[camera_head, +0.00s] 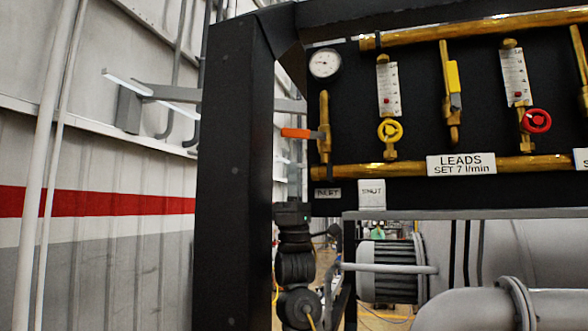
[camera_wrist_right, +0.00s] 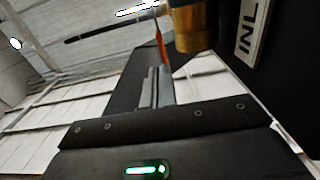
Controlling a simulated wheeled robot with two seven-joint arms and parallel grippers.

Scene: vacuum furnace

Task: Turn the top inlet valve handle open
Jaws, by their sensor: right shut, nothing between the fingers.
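The inlet valve handle is an orange lever (camera_head: 298,133). It points left, crosswise to the upright brass inlet pipe (camera_head: 324,118) on the black panel. An INLET label (camera_head: 328,194) is below it. In the right wrist view the orange lever (camera_wrist_right: 162,50) shows edge-on beside the brass fitting (camera_wrist_right: 194,26), and part of the label (camera_wrist_right: 252,30) shows. My right gripper (camera_wrist_right: 157,84) is shut and empty, below the lever in that view; I cannot tell whether it touches. In the head view my right arm comes up from below, under the lever. My left gripper is out of view.
A black frame post (camera_head: 236,170) stands just left of the lever. A pressure gauge (camera_head: 324,64), a yellow handwheel (camera_head: 390,131), a yellow lever (camera_head: 453,78) and a red handwheel (camera_head: 537,121) are further along the panel.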

